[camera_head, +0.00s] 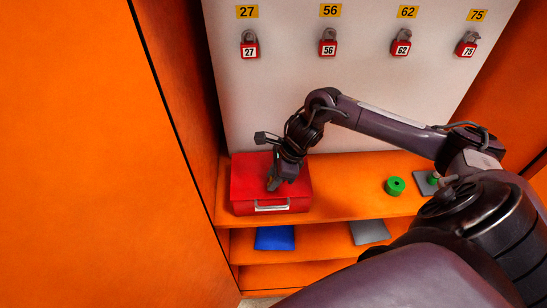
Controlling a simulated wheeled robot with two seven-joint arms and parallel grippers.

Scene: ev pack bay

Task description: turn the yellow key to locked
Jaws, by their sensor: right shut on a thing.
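My right gripper (272,184) points down at the red box (241,183), over its lid near the front edge. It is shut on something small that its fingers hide. I see no yellow key in this view; the gripper covers part of the box there, so I cannot tell if the key is behind it. The red box is closed and sits at the left end of the orange shelf, with a pale handle (271,208) on its front. My left gripper is not in view.
Several red padlocks, such as number 27 (250,45), hang on the white back panel (285,95). A green round piece (395,186) lies on the orange shelf (345,188) at right. A blue item (275,238) and a grey item (369,232) lie on the shelf below.

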